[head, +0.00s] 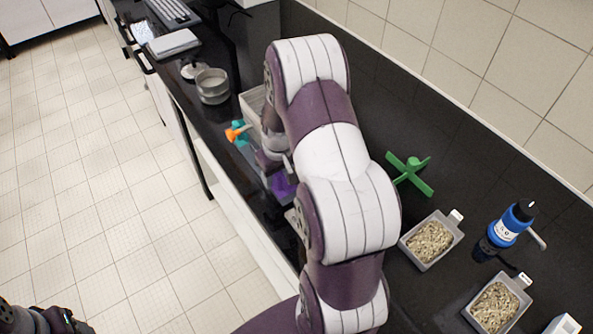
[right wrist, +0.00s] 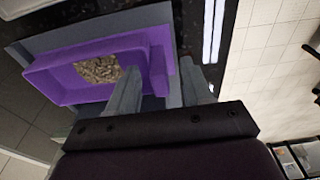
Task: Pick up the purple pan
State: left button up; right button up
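The purple pan (right wrist: 70,68) holds a small heap of pale grains (right wrist: 98,69) in the right wrist view. It sits on a grey-blue surface (right wrist: 150,17). In the head view only a bit of the purple pan (head: 282,186) shows beside my arm. My right gripper (right wrist: 160,78) is at the pan's end, its two fingers apart, with the purple end wall and tab between them; gaps seem to show beside the wall. In the head view the right fingers are mostly hidden by my arm. My left arm's end (head: 62,320) is at the bottom left corner, its fingers unclear.
Two grey pans of grains (head: 430,243) (head: 498,304), a blue bottle (head: 509,226) and a green cross-shaped stand (head: 410,173) are on the black counter at right. A round sieve (head: 212,87), an orange-and-teal item (head: 238,133) and a pale box (head: 252,100) are beyond my right gripper.

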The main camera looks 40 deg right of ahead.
jog(key=shift+s, duration=0.15)
grip_shut()
jog(key=shift+r, duration=0.1)
